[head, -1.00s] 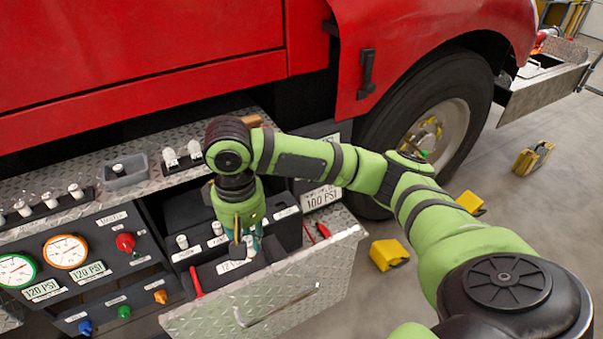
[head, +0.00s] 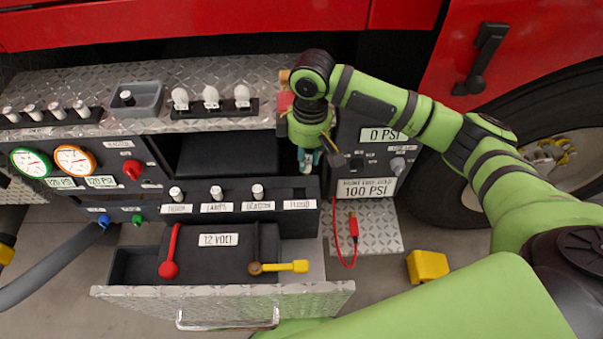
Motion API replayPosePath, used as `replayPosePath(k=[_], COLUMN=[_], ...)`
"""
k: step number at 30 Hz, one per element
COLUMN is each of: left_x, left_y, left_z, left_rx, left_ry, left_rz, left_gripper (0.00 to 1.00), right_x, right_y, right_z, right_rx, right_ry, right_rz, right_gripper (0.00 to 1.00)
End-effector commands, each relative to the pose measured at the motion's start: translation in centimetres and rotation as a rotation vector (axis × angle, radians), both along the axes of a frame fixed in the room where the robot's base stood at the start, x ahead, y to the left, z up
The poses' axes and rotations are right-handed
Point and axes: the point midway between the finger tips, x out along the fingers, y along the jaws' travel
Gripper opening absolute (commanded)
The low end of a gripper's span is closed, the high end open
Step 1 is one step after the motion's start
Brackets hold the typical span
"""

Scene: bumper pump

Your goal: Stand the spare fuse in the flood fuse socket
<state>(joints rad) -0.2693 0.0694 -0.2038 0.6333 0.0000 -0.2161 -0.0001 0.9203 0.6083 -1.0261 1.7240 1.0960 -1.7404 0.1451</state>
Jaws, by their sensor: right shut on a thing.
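My right gripper (head: 309,163) points down just above and behind that end, near the flood socket. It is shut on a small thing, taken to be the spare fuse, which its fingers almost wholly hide. I cannot tell whether that thing touches the socket. Another fuse (head: 127,98) is in the grey tray (head: 150,101) on the bumper. My left gripper is not in view.
A pressure panel (head: 368,160) stands close right of my gripper. Bulbs (head: 211,97) stand in a rack on the bumper. A red cable (head: 350,240) hangs at right.

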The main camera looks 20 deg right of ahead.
Motion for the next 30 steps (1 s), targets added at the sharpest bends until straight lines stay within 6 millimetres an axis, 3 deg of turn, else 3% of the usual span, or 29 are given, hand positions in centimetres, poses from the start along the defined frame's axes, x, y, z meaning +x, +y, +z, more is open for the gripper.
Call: replayPosePath(k=[1, 3, 10, 15, 24, 30], left_x=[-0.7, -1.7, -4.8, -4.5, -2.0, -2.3], left_y=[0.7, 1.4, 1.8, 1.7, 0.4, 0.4], left_z=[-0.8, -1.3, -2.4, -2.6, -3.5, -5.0], left_rx=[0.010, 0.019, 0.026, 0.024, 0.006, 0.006], left_ry=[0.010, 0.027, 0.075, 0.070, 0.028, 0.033], left_rz=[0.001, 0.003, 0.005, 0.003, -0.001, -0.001], left_gripper=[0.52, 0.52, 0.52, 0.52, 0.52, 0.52], right_x=[0.3, 0.8, 1.8, 2.1, 2.1, 2.0], right_y=[0.3, 0.6, 1.1, 1.2, 1.2, 1.1], right_z=[-2.1, -4.2, -9.1, -10.4, -11.4, -12.5], right_rx=[0.000, -0.002, -0.020, -0.028, -0.029, -0.029], right_ry=[0.002, -0.005, -0.022, -0.026, -0.027, -0.027], right_rz=[0.102, 0.257, 0.640, 0.758, 0.774, 0.774], right_gripper=[0.01, 0.01, 0.01, 0.01, 0.01, 0.01])
